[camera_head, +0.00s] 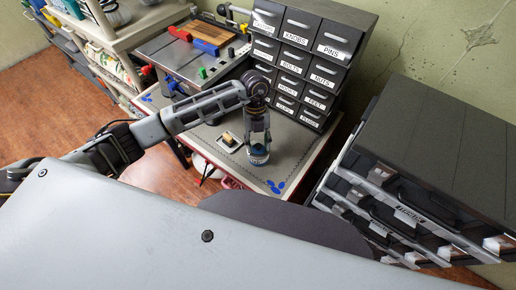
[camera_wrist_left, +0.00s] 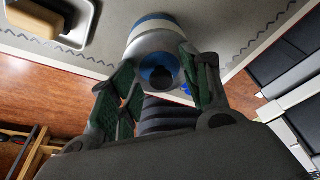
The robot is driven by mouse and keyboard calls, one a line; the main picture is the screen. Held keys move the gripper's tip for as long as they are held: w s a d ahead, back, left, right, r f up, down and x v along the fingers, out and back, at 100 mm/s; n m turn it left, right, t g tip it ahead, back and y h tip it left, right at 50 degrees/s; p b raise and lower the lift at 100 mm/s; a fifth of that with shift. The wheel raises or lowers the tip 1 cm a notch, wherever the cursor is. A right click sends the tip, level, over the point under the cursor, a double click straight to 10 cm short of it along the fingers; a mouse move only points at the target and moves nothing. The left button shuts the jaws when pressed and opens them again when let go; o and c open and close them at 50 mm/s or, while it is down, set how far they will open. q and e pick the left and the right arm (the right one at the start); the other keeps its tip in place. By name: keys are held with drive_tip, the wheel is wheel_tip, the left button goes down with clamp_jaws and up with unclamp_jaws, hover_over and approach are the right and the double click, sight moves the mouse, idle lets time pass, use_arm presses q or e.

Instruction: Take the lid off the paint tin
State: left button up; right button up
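The paint tin (camera_head: 259,158) is small, pale with a blue band, and stands upright near the front edge of the bench. It also shows in the left wrist view (camera_wrist_left: 150,24), its round top with a blue ring and dark centre facing the camera. My left gripper (camera_head: 258,138) points down over the tin. In the left wrist view its two fingers (camera_wrist_left: 159,60) straddle the tin's top, one on each side and very close. Whether they press on it cannot be made out. The lid's edge is partly hidden by the fingers. My right gripper is not in view.
A small tray with a yellow-tan block (camera_head: 229,139) lies left of the tin. Labelled drawers (camera_head: 300,60) stand behind it, and a black drawer case (camera_head: 430,150) is at the right. A machine with coloured parts (camera_head: 195,50) is at the back left. Bare bench (camera_head: 293,140) lies right of the tin.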

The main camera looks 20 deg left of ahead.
sight(258, 144)
use_arm(q)
drive_tip(key=shift+s+f, duration=0.2)
drive_tip(key=shift+f, duration=0.1)
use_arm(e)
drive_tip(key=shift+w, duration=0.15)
use_arm(q)
drive_tip(key=shift+s+f, duration=0.1)
drive_tip(key=shift+r, duration=0.2)
drive_tip(key=shift+c, duration=0.4)
drive_tip(key=shift+r, duration=0.25)
drive_tip(key=c, duration=0.4)
drive_tip(key=v, duration=0.2)
drive_tip(key=s+v, duration=0.1)
drive_tip(key=v, duration=0.2)
drive_tip(key=d+v, duration=0.1)
drive_tip(key=v, duration=0.2)
drive_tip(key=shift+s+r, duration=0.15)
drive_tip(key=shift+r, duration=0.1)
clamp_jaws()
drive_tip(key=shift+r, duration=0.7)
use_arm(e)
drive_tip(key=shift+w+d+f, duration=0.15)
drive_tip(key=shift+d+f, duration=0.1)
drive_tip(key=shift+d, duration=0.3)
